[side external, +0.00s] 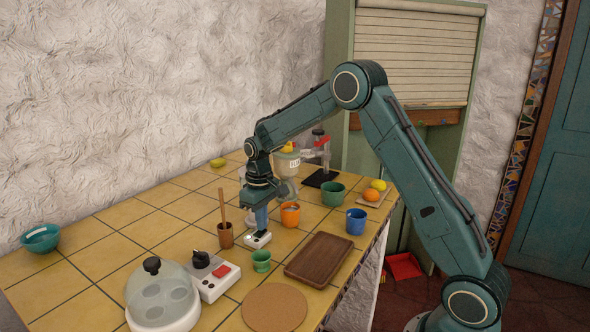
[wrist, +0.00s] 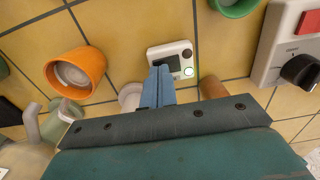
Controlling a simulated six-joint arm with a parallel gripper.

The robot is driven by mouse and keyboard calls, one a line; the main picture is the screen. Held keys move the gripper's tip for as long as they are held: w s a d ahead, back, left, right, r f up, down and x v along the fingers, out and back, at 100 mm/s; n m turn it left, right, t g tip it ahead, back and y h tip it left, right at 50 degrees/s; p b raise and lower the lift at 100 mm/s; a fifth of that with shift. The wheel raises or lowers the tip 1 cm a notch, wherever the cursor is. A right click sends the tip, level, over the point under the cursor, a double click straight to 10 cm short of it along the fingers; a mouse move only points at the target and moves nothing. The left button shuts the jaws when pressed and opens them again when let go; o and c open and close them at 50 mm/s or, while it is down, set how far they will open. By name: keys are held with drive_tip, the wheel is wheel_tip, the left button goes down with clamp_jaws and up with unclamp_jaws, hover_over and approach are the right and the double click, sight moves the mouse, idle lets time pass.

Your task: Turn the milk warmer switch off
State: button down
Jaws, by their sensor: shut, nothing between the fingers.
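A small white switch box (side external: 258,240) with a dark panel sits on the yellow tiled counter. In the wrist view the switch box (wrist: 184,50) shows a green-white lit spot and a small round mark on its front. I see no label naming it as the milk warmer's. My gripper (side external: 261,228) points down right over the box, its blue fingers together and empty. In the wrist view the fingertips (wrist: 161,70) overlap the panel's edge and hide part of it; I cannot tell whether they touch it.
A white control unit (side external: 215,283) with a black knob and red button stands nearby, beside a glass-domed dish (side external: 160,292). A brown cup with a stick (side external: 225,234), a green cup (side external: 261,261), an orange cup (side external: 290,214) and a wooden tray (side external: 320,259) surround the box.

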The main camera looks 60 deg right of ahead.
drive_tip(key=shift+f, duration=0.3)
drive_tip(key=shift+r, duration=3.55)
